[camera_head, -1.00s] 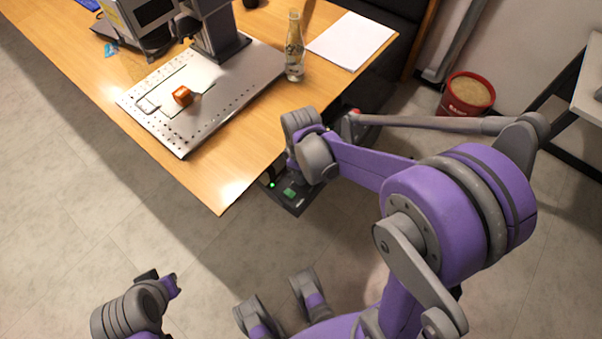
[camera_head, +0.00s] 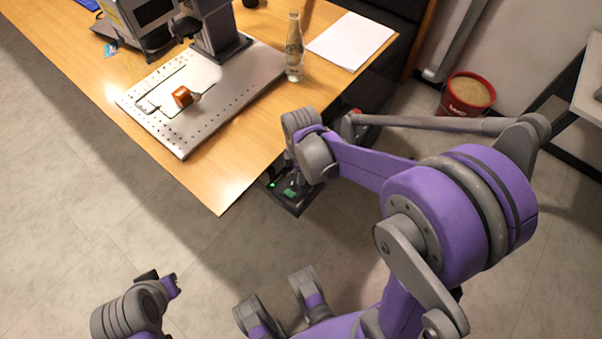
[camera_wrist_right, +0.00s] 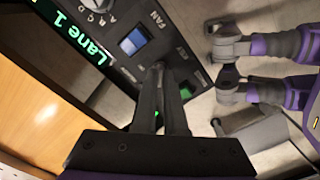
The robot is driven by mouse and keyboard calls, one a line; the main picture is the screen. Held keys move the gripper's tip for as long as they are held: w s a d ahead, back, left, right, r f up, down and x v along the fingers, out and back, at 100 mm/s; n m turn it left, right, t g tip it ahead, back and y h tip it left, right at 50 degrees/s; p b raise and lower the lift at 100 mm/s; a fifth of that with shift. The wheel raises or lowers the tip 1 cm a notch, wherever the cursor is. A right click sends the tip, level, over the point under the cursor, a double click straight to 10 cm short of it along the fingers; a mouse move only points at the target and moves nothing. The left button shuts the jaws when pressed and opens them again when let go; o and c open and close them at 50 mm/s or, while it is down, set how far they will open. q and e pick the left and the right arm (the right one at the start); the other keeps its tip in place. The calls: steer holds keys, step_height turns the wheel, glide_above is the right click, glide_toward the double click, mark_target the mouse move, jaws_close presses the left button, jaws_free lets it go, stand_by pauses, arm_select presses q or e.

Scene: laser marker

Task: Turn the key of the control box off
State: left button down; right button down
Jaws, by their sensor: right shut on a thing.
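The control box (camera_head: 292,197) is dark and sits at the table's near right edge, partly hidden by my right arm in the head view. A green light glows on it. In the right wrist view its black panel (camera_wrist_right: 115,62) shows a "Lane 1" display, a dial, a blue switch (camera_wrist_right: 133,41) marked FAN and green buttons. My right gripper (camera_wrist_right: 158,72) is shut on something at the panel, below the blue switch. The key is hidden between the fingertips, and its angle cannot be told. My left gripper (camera_head: 163,282) is low at the left, clear of the table; its jaws are unclear.
The wooden table (camera_head: 222,185) holds a metal plate (camera_head: 215,110) with an orange block (camera_head: 182,97), the marker machine (camera_head: 218,35), a glass bottle (camera_head: 294,55) and white paper (camera_head: 350,42). A red bucket (camera_head: 466,95) stands on the floor. The floor left of the table is clear.

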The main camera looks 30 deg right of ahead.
stand_by(0.3)
steer(key=c, duration=1)
jaws_free()
step_height(320, 180, up, 11)
steer(key=shift+f+p, duration=0.1)
steer(key=shift+p, duration=1.1)
steer(key=s+a+r+m+t+p, duration=0.1)
steer(key=s+r+m+p, duration=0.2)
steer(key=m, duration=0.1)
steer(key=s+a+r+m+t+p, duration=0.1)
steer(key=s+r+m+t+p, duration=0.1)
steer(key=s+r+m+p, duration=0.1)
steer(key=s+a+r+m+t+p, duration=0.1)
steer(key=s+r+m+t+p, duration=0.1)
steer(key=m, duration=0.4)
steer(key=shift+s+r+p, duration=0.8)
steer(key=shift+s+r, duration=0.3)
steer(key=shift+r, duration=0.1)
